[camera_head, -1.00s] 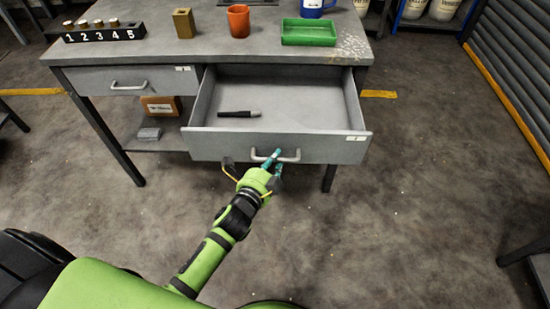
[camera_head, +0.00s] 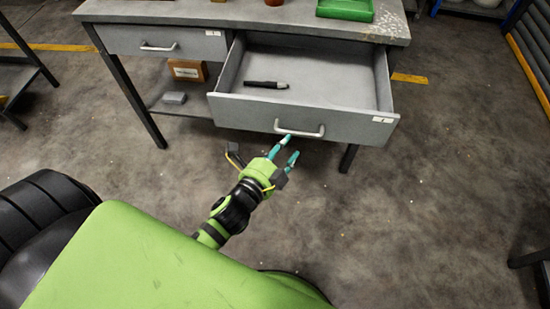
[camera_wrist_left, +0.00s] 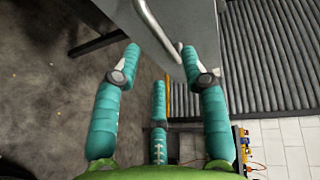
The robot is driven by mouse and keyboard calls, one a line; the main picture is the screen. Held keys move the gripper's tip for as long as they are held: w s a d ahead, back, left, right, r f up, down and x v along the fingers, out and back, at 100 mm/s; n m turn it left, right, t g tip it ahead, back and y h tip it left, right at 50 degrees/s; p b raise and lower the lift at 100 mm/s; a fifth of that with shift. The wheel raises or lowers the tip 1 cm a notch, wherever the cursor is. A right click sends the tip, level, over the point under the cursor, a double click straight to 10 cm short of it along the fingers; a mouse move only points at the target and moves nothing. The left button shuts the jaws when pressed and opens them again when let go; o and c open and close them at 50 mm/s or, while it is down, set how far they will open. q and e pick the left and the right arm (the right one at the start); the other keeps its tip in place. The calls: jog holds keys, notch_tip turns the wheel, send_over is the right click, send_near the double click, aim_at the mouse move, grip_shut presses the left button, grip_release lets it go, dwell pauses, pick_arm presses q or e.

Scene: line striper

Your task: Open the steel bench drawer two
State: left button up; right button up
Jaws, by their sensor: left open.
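The right-hand bench drawer (camera_head: 330,119) is pulled well out of the steel bench and holds a dark pen-like object (camera_head: 266,85). Its curved metal handle (camera_head: 299,130) is on the front panel. My left gripper (camera_head: 287,150) is open and empty, just below and in front of the handle, apart from it in the head view. In the left wrist view the handle (camera_wrist_left: 155,28) passes ahead of the spread teal fingers (camera_wrist_left: 160,70). My right gripper is not in view.
The left drawer (camera_head: 165,42) is shut. A green tray (camera_head: 345,10) sits on the bench top.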

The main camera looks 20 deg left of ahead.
pick_arm(q)
jog(key=v, duration=0.5)
dwell(0.4)
jog(key=s+a+f+n+g+y+p, duration=0.1)
jog(key=s+f+n+g, duration=0.35)
jog(key=f, duration=0.95)
jog(key=s+a+f+n+g+p, duration=0.15)
jog(key=s+f+n+g, duration=0.35)
jog(key=f, duration=0.8)
jog(key=s+a+f+n+g+p, duration=0.1)
jog(key=s+f, duration=0.4)
jog(key=s, duration=0.5)
jog(key=s+a+f+n+g+y+p, duration=0.1)
jog(key=s+f+n+g, duration=0.3)
jog(key=s, duration=0.7)
notch_tip(320, 180, down, 2)
jog(key=shift+s+a+f+n, duration=0.2)
jog(key=shift+s+a+n, duration=0.1)
jog(key=shift+a+n, duration=0.4)
